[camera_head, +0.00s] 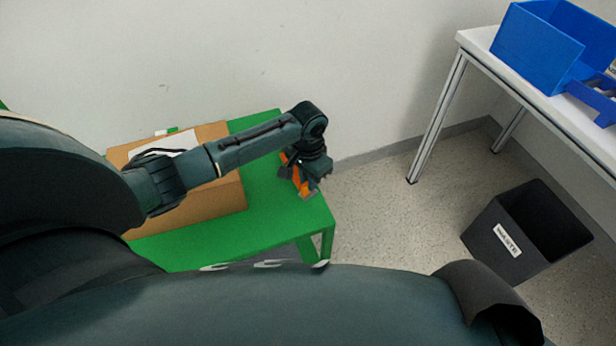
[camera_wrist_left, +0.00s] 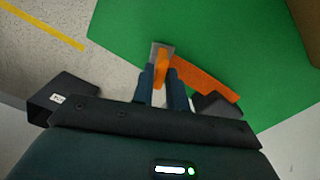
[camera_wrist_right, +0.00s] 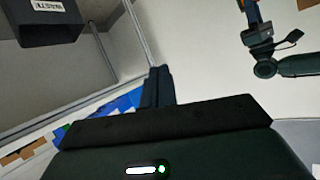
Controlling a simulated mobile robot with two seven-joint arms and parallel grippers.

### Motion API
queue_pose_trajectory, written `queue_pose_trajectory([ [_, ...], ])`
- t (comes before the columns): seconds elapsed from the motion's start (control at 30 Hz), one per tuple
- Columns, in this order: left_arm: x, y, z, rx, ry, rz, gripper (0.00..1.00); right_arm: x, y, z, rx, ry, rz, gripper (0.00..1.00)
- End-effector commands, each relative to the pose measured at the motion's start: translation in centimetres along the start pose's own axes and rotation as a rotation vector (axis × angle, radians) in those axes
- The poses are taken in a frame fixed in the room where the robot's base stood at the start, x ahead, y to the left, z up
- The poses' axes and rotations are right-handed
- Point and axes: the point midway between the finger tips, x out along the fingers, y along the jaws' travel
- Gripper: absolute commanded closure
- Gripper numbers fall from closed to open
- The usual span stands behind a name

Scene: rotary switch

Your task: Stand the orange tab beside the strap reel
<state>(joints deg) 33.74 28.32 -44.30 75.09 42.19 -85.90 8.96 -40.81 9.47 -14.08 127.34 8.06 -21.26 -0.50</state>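An orange piece (camera_head: 303,185), which I take to be the orange tab, is at the right end of the green table, partly hidden by my left gripper (camera_head: 316,172). In the left wrist view, an orange and grey piece (camera_wrist_left: 161,72) fills the space between the two fingers of my left gripper (camera_wrist_left: 162,80). An orange strip (camera_wrist_left: 207,82) slants away to the right behind the fingers; whether it is the same part I cannot tell. I cannot make out the strap reel. My right gripper (camera_wrist_right: 157,86) has its fingers together and is empty, away from the table.
A cardboard box (camera_head: 215,195) with a white label stands on the green table (camera_head: 270,220). A dark waste bin (camera_head: 515,235) stands on the floor at the right. A blue crate (camera_head: 545,50) is on a white table (camera_head: 478,40) at the upper right.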

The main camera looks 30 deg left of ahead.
Motion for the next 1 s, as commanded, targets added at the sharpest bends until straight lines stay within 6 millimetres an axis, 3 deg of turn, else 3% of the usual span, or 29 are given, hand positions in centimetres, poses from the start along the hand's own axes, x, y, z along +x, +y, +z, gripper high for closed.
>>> queue_pose_trajectory([
  [0.2,0.0,0.0,0.0,0.0,-0.001,0.0,0.67,0.1,0.1,0.1,-0.001,-0.004,0.001,1.0],
  [0.53,-0.7,-0.1,0.0,-0.001,0.0,-0.001,0.67,0.1,0.1,0.2,-0.001,-0.008,0.001,1.0],
  [1.0,-9.9,-0.1,-0.1,0.0,0.002,-0.001,0.67,0.2,-0.1,-0.5,-0.012,-0.036,-0.001,1.0],
])
